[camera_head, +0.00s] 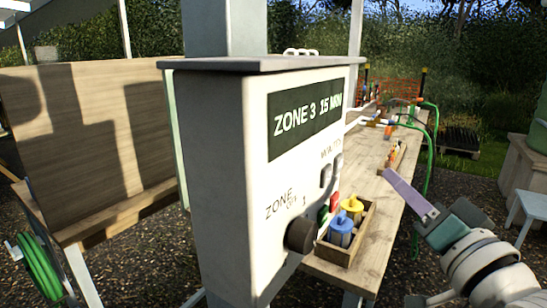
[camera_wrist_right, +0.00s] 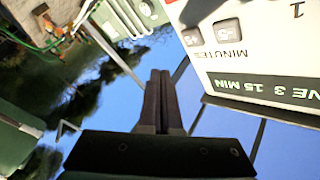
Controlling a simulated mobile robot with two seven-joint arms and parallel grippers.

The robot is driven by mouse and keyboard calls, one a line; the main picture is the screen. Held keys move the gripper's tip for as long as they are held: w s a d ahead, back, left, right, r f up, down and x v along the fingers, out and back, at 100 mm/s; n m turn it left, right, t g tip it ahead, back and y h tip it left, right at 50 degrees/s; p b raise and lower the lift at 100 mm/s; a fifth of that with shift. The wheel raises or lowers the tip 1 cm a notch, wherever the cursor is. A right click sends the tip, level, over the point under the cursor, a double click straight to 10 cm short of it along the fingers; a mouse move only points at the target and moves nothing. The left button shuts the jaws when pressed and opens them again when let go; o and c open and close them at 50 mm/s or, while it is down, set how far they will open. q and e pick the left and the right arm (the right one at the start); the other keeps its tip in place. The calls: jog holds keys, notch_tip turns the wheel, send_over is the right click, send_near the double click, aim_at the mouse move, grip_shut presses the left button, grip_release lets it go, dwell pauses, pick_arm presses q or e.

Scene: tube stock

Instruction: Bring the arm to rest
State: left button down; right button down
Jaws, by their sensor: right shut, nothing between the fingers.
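My right arm (camera_head: 478,258) comes in from the lower right in the head view. Its gripper (camera_head: 389,173) reaches up and left over the right side of the wooden bench (camera_head: 365,263), to the right of the grey control box (camera_head: 218,150). In the right wrist view the two dark fingers (camera_wrist_right: 160,73) lie together, shut and empty. They appear apart from the box. My left gripper is not in view.
A wooden tray (camera_head: 336,256) with a blue and a yellow item stands by the box's dial (camera_head: 300,235). A green hose (camera_head: 434,130) hangs along the bench's right edge. A light blue stool (camera_head: 530,205) stands at the right. Open ground lies between bench and stool.

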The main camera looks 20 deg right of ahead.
jog(key=shift+a, duration=0.1)
dwell(0.5)
jog(key=s+a+f+n+g+y, duration=0.2)
jog(key=s+a+f+n+g, duration=0.4)
jog(key=s+a+f+g, duration=0.25)
jog(key=s+a+f+n+g, duration=0.15)
jog(key=s+g, duration=0.25)
jog(key=s, duration=0.4)
jog(key=s+n+g, duration=0.3)
jog(key=s+g, duration=0.1)
jog(key=s, duration=0.5)
notch_tip(320, 180, up, 36)
jog(key=p, duration=3.6)
jog(key=shift+w+a+r+p, duration=0.15)
jog(key=shift+w+r+p, duration=0.05)
jog(key=shift+w+p, duration=0.2)
jog(key=shift+t, duration=0.25)
